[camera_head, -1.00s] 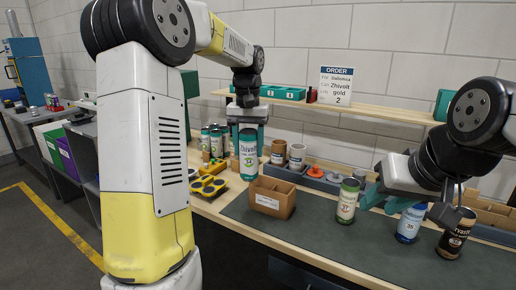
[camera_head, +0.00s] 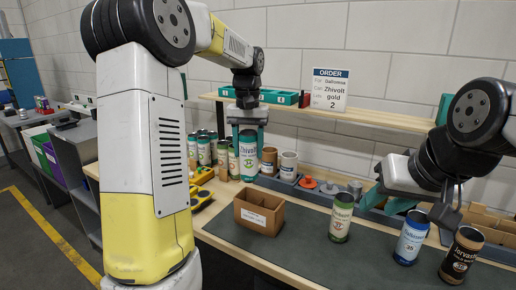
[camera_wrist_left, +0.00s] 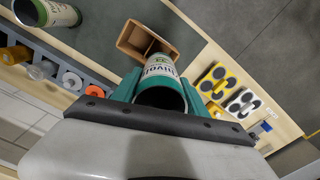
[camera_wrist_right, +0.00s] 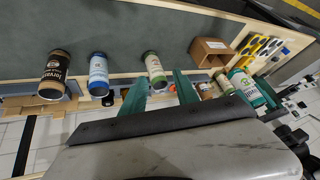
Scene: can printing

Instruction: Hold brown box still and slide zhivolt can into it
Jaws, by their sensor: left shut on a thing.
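The Zhivolt can (camera_head: 249,158), white and teal with a dark open top, is upright in my left gripper (camera_head: 248,128), which is shut on it. In the left wrist view the can (camera_wrist_left: 160,90) sits between the teal fingers, with the box (camera_wrist_left: 146,42) just beyond. The brown box (camera_head: 259,213) stands open-topped on the dark mat; the can hangs above and behind it, apart from it. My right gripper (camera_head: 392,198) is open and empty, right of the box; no gripper touches the box. In the right wrist view the box (camera_wrist_right: 209,52) is beyond the fingers.
A green can (camera_head: 341,219), a blue can (camera_head: 411,238) and a black-brown can (camera_head: 461,254) stand on the mat at right. Several cans and a yellow tray (camera_head: 201,190) are at left. A shelf with an order sign (camera_head: 330,88) runs behind. The mat's front is clear.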

